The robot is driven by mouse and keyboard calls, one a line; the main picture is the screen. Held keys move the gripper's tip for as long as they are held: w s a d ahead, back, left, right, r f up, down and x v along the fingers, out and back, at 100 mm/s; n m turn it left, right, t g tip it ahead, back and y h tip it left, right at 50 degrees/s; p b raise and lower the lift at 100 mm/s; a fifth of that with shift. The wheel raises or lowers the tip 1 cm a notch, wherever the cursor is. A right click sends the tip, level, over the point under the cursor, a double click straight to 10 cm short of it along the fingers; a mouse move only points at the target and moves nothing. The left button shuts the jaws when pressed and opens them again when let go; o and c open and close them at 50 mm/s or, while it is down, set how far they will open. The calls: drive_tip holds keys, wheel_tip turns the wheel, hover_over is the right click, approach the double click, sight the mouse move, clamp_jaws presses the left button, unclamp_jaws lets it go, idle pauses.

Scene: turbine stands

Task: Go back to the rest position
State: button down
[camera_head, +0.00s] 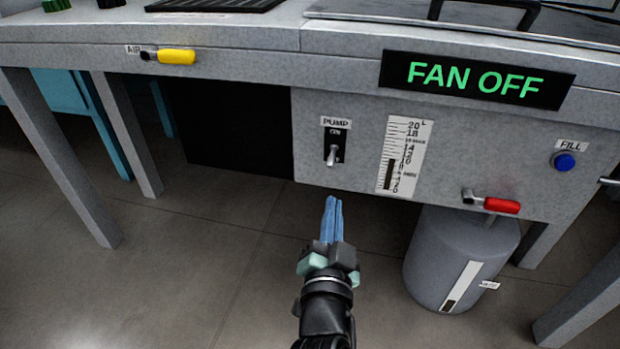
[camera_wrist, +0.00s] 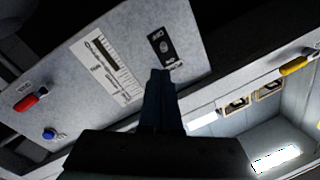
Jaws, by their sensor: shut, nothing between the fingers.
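My gripper (camera_head: 332,205) is shut and empty in the head view. Its blue fingers lie side by side and point up toward the lower edge of the grey front panel (camera_head: 460,140). The pump switch (camera_head: 335,148) is above the fingertips in the picture, and the fingers appear apart from it. In the wrist view, the dark fingers (camera_wrist: 160,78) point toward the panel just below the pump switch (camera_wrist: 163,42).
The panel carries a level gauge (camera_head: 404,155), a FAN OFF display (camera_head: 477,80), a blue fill button (camera_head: 564,161), a red-handled valve (camera_head: 500,205) and a yellow air handle (camera_head: 176,56). A grey tank (camera_head: 455,255) stands below, right of my arm. Open floor (camera_head: 190,270) lies left.

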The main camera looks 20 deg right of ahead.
drive_tip(key=a+r+n+t+y+p, duration=0.1)
drive_tip(key=a+r+n+t+p, duration=0.2)
drive_tip(key=r, duration=1.1)
drive_tip(key=a+r+n+t+p, duration=0.1)
drive_tip(key=a+r+p, duration=0.25)
drive_tip(key=r, duration=0.95)
drive_tip(key=s+a+r+n+t+y+p, duration=0.2)
drive_tip(key=s+a+r, duration=0.2)
drive_tip(key=r, duration=0.5)
drive_tip(key=s+a+r+n+t+y+p, duration=0.2)
drive_tip(key=s+a+r+n+y, duration=0.15)
drive_tip(key=r, duration=0.65)
drive_tip(key=s+a+r+n+t+y+p, duration=0.1)
drive_tip(key=s+a+r+n+t+p, duration=0.2)
drive_tip(key=r, duration=0.6)
wheel_tip(320, 180, up, 38)
drive_tip(key=s+a+p, duration=0.1)
drive_tip(key=p, duration=3.5)
drive_tip(key=shift+f+m+y+p, duration=0.2)
drive_tip(key=shift+m+y+p, duration=0.1)
drive_tip(key=shift+m+y, duration=0.05)
